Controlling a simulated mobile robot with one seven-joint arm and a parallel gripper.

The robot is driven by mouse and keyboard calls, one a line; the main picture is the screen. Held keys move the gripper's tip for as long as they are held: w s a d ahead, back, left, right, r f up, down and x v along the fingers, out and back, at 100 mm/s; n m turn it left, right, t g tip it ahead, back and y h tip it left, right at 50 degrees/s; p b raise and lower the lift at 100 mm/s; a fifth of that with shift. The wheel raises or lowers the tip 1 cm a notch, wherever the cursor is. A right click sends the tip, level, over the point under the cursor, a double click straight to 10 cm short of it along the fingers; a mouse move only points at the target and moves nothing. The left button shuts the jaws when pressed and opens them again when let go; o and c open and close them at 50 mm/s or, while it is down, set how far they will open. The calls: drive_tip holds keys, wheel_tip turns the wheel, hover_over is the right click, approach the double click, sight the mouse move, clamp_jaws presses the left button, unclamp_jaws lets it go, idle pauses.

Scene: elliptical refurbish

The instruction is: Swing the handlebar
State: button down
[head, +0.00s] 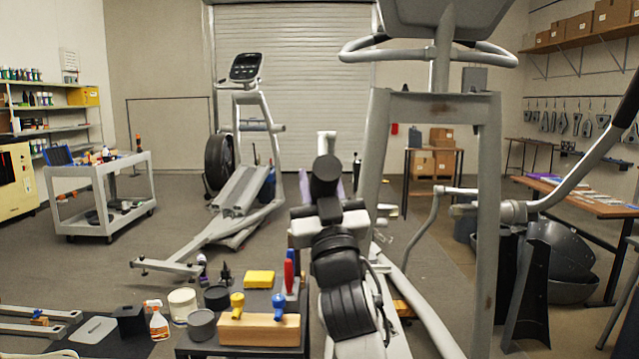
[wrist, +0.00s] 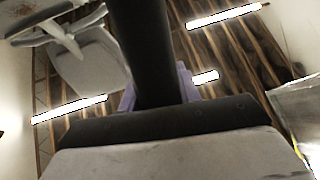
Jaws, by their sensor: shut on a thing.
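The grey elliptical trainer (head: 487,200) stands close in front of me. Its right handlebar (head: 566,186) is a bent grey tube that ends in a black grip at the upper right. My gripper (wrist: 155,97) has purple fingers on both sides of a dark bar (wrist: 143,45), which looks like a handlebar grip, and is shut on it. The bar runs up past the fingers in the wrist view. In the head view my own arm hides most of my gripper and the place of contact; only purple edges (head: 305,187) show beside it.
The trainer's upright frame and fixed front bar (head: 430,55) stand just right of my arm. A second trainer (head: 240,180) and a white cart (head: 100,195) stand farther back. Floor between them is clear.

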drive_tip(key=s+f+n+t+y+b, duration=0.1)
drive_tip(key=s+f+t+b, duration=0.1)
drive_tip(key=f+b, duration=0.7)
drive_tip(key=shift+b+v, duration=0.3)
drive_tip(key=shift+v, duration=0.6)
drive_tip(key=shift+s+a+r, duration=0.1)
drive_tip(key=shift+s+a, duration=0.05)
drive_tip(key=shift+a, duration=0.05)
drive_tip(key=c, duration=1)
unclamp_jaws()
drive_tip(key=shift+r, duration=0.1)
drive_tip(key=b+v, duration=0.4)
drive_tip(key=v, duration=1)
drive_tip(key=shift+d+r, duration=0.1)
